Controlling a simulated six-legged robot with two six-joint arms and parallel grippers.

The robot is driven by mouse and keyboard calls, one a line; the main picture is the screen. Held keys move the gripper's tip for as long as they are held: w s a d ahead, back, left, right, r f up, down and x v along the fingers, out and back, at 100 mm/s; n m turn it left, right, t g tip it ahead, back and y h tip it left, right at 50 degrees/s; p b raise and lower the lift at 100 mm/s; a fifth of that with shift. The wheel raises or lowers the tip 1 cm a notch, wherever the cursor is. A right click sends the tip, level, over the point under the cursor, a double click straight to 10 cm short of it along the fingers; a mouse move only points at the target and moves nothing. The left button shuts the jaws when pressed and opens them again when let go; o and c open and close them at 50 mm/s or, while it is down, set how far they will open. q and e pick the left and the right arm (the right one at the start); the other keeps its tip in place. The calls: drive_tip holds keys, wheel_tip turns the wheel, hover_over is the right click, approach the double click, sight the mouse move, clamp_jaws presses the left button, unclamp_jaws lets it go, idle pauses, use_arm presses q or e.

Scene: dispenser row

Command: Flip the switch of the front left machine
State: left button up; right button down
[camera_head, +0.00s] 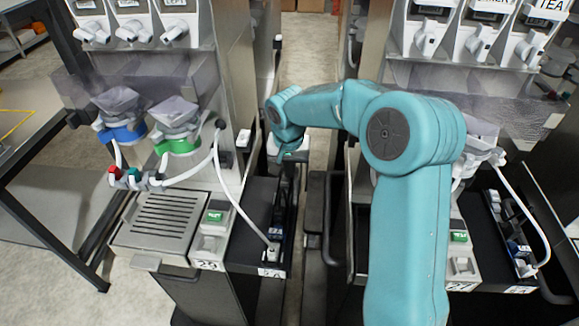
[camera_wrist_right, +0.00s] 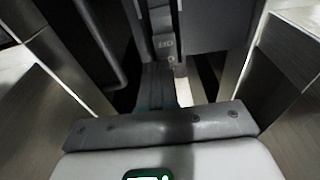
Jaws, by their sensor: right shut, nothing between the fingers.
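The front left machine stands on the left, with a steel drip tray (camera_head: 165,222), a blue-collared funnel (camera_head: 122,130) and a green-collared funnel (camera_head: 178,143). Beside the tray is a panel labelled 29 with a small green display (camera_head: 214,217) and a pale block (camera_head: 208,243) below it. A black side strip (camera_head: 262,205) right of the panel carries small fittings and a white plug (camera_head: 272,252). I cannot tell which part is the switch. My right gripper (camera_head: 288,178) is shut and empty, pointing down near the strip's far right edge. My left gripper is not in view.
A second machine (camera_head: 470,150) stands on the right, with a similar panel. My right arm crosses the narrow gap between the machines. A white hose (camera_head: 230,188) loops down to the plug. A dark table (camera_head: 40,130) stands at the far left.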

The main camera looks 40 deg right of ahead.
drive_tip(key=shift+r+p, duration=0.1)
drive_tip(key=shift+p, duration=0.4)
drive_tip(key=shift+w+f, duration=0.1)
drive_tip(key=shift+f, duration=0.15)
drive_tip(key=shift+d+f, duration=0.1)
drive_tip(key=shift+a, duration=0.25)
drive_tip(key=shift+s+a+r+b, duration=0.25)
drive_tip(key=shift+s+a+b, duration=0.15)
drive_tip(key=shift+s, duration=0.1)
